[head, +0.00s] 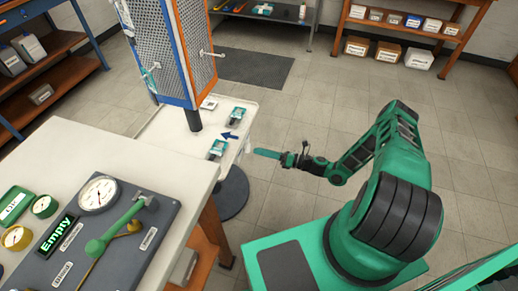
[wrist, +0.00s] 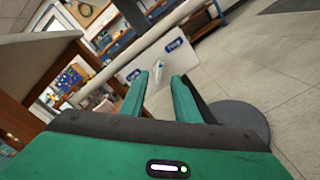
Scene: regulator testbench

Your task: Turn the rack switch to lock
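A white plate (wrist: 185,63) with two blue labels is ahead of my gripper in the wrist view. A small pale switch (wrist: 158,66) shows between the labels; its exact setting and the label words are too small to read. My gripper (wrist: 161,76) has its two green fingers apart, with nothing held between them. The fingers point at the plate, with the switch in line with the gap; I cannot tell whether they touch it. In the head view my gripper (head: 256,152) is at the right edge of the white rack base (head: 175,130), where the switch is not clear.
A rack column with blue and orange edges (head: 185,50) stands on the base. A blue arrow (head: 229,135) and small devices lie on the base top. A workbench (head: 150,170) with gauges and a green lever is at left. Floor (head: 310,110) behind my arm is clear.

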